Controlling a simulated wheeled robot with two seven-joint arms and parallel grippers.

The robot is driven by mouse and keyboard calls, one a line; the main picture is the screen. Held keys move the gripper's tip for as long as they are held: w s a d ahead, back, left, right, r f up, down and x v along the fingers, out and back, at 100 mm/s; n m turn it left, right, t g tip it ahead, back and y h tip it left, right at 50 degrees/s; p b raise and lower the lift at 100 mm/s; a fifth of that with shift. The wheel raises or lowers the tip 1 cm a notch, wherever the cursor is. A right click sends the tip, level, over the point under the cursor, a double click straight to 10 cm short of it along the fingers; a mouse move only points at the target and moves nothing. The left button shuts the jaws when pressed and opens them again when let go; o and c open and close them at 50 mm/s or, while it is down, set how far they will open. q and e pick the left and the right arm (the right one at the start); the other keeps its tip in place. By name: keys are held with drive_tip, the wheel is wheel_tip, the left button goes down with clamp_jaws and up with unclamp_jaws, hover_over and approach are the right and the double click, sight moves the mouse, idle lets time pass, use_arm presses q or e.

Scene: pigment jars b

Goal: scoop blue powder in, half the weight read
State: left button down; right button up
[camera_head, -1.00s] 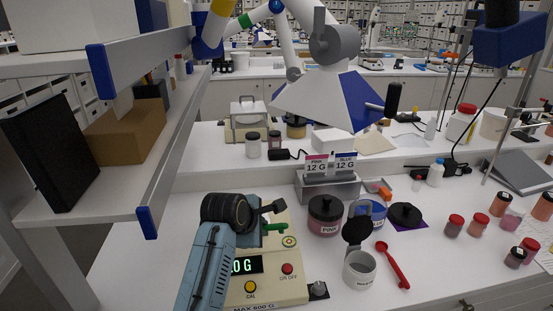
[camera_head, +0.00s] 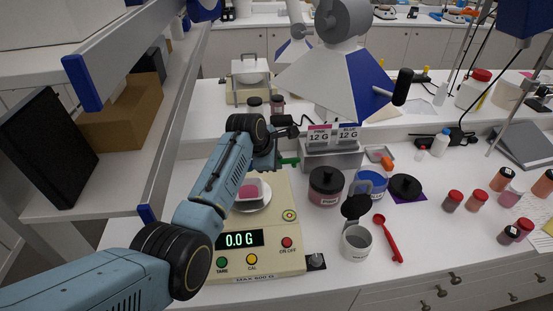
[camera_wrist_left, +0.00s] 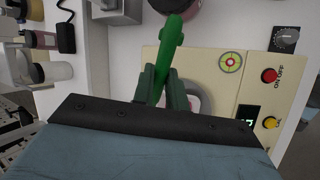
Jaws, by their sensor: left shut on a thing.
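My left gripper (camera_head: 274,155) is shut on a green scoop (camera_head: 289,161), above the back of the scale (camera_head: 272,262). In the left wrist view the scoop (camera_wrist_left: 170,48) runs up from between the fingers (camera_wrist_left: 164,92); its bowl is not clear. The scale's display (camera_head: 240,239) reads 0.0 G. A small dish with pink powder (camera_head: 249,189) sits on the pan (camera_head: 259,207). The open blue jar (camera_head: 372,184) stands right of the scale, beside the black-lidded pink jar (camera_head: 326,190). The sign (camera_head: 347,134) reads blue 12 G and pink 12 G. My right gripper is out of view.
A black lid (camera_head: 405,186) lies on a purple patch right of the blue jar. A white tub (camera_head: 356,244) with its black lid raised and a red scoop (camera_head: 387,239) are in front. Several small red-capped jars stand farther right. A shelf (camera_head: 176,130) edges the left side.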

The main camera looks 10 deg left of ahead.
use_arm(q)
drive_tip(key=f+t, duration=0.1)
drive_tip(key=s+f+t, duration=0.1)
drive_tip(key=f, duration=0.1)
drive_tip(key=f+t, duration=0.1)
drive_tip(key=t, duration=0.1)
drive_tip(key=shift+s+f+m, duration=0.15)
drive_tip(key=shift+s+m, duration=0.2)
drive_tip(key=shift+m, duration=0.05)
idle(0.4)
idle(1.4)
drive_tip(key=shift+w+r+n+g, duration=0.15)
drive_tip(key=shift+w+r+g, duration=0.15)
drive_tip(key=shift+r+g, duration=0.5)
drive_tip(key=shift+w+r+n+g, duration=0.1)
drive_tip(key=shift+w+r+g, duration=0.2)
drive_tip(key=shift+r+g, duration=0.5)
drive_tip(key=shift+w+r+n+g, duration=0.15)
drive_tip(key=shift+w+r+g, duration=0.2)
drive_tip(key=shift+r, duration=0.75)
